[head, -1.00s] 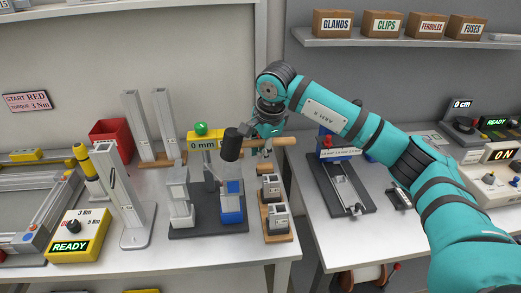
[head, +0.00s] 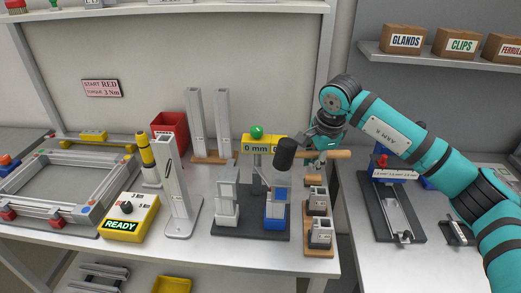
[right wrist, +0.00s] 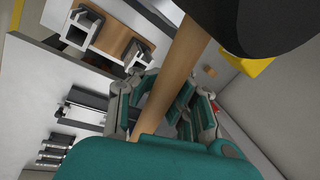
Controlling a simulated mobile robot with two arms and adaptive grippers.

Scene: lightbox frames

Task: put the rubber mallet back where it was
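The rubber mallet has a black head (head: 286,155) and a wooden handle (head: 341,154). It is held roughly level above the back table, its head to the left, near the 0 mm fixture. My right gripper (head: 322,148) is closed around the handle. In the right wrist view the handle (right wrist: 176,75) runs between the fingers (right wrist: 163,103), and the black head (right wrist: 265,22) fills the upper right. My left gripper is not in view. The mallet's earlier resting place cannot be told from these frames.
Below the mallet stand a wooden block with grey metal parts (head: 318,250) and the fixture's dark base (head: 250,221). Upright profiles (head: 194,118), a red bin (head: 171,131) and a yellow READY box (head: 130,216) stand left. A dark slide fixture (head: 397,215) is on the right table.

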